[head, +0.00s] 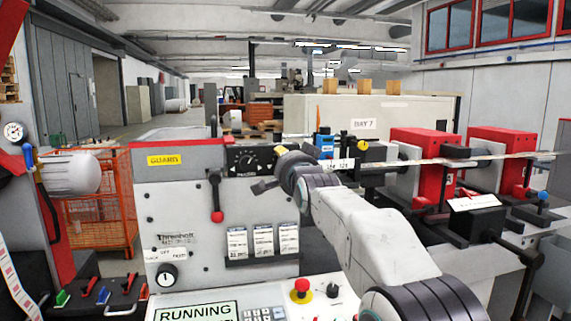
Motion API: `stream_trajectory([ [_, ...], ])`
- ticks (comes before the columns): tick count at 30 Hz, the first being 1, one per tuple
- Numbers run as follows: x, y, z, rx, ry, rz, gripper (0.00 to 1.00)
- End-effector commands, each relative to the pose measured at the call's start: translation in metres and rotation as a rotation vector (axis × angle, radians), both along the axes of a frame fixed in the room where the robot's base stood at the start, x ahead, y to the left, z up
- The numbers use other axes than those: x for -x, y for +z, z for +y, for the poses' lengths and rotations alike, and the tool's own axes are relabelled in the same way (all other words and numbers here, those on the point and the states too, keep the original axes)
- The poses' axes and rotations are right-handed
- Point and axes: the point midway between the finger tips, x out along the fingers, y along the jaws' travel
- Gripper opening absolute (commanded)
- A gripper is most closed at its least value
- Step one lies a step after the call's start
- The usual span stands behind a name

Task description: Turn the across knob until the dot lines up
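My gripper (265,186) is at the upper right of the grey machine panel (205,210), just below and right of a black dial plate (246,158). The dial plate carries a dark knob with white marks, and its label is too small to read. A yellow round knob (363,145) with a dark mark and a blue part (324,145) stand behind my arm, near the label strip. I cannot tell which knob is the across knob, and no alignment dot can be made out. My wrist hides part of the gripper, so its opening is unclear.
A red-handled lever (216,200) stands left of my gripper. Label cards (263,241) hang below it. Red units (422,165) and the strip (450,161) extend right.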

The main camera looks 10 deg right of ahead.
Motion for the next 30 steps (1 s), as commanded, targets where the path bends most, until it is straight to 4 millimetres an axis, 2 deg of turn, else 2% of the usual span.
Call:
stream_trajectory([
  [15,0.0002,0.0025,0.0001,-0.015,0.0,-0.006,0.0],
  [16,0.0002,0.0025,0.0001,-0.015,0.0,-0.007,0.34],
  [24,0.0001,0.0011,0.0001,-0.015,0.001,-0.003,0.57],
  [30,0.0001,0.0007,0.0,-0.015,0.0,-0.001,0.57],
])
